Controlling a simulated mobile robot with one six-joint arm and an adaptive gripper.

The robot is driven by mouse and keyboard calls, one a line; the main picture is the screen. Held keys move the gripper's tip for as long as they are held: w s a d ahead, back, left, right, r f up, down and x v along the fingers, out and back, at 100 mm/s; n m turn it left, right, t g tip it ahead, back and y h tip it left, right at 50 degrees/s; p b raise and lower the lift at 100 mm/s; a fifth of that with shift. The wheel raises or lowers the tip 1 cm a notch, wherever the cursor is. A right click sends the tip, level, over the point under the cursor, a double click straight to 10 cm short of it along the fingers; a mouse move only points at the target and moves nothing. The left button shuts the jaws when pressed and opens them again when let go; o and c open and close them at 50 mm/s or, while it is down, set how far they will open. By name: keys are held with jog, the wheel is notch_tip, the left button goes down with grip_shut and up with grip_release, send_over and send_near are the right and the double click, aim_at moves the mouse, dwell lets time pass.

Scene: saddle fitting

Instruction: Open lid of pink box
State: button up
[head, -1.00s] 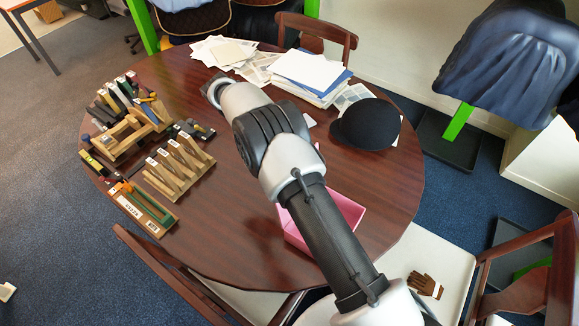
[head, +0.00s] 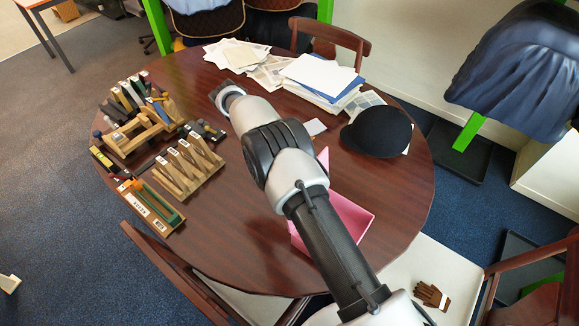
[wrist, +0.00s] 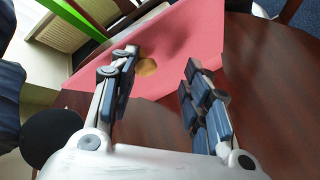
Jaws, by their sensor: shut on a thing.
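The pink box (head: 352,214) stands on the round table, its left part hidden behind my arm in the head view. A narrow strip of its pink lid (head: 323,159) shows raised beside my arm. In the wrist view the lid (wrist: 190,35) is a large tilted pink panel beyond my fingers, with a small round golden knob (wrist: 147,67) near the left finger. My gripper (wrist: 161,66) is on the lid; the fingers look apart, and the exact contact is hard to see. My gripper is hidden in the head view.
A black hat (head: 377,131) and stacked papers (head: 318,76) lie at the back of the dark wooden table (head: 240,240). Wooden tool racks (head: 185,167) stand on the left. Chairs surround the table; a brown glove (head: 432,295) lies on the front right seat.

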jog(key=shift+o, duration=0.5)
jog(key=shift+d+f, duration=0.3)
jog(key=shift+f, duration=0.35)
jog(key=shift+w+d+r, duration=0.1)
jog(key=shift+w+d, duration=0.1)
jog(key=shift+d, duration=0.05)
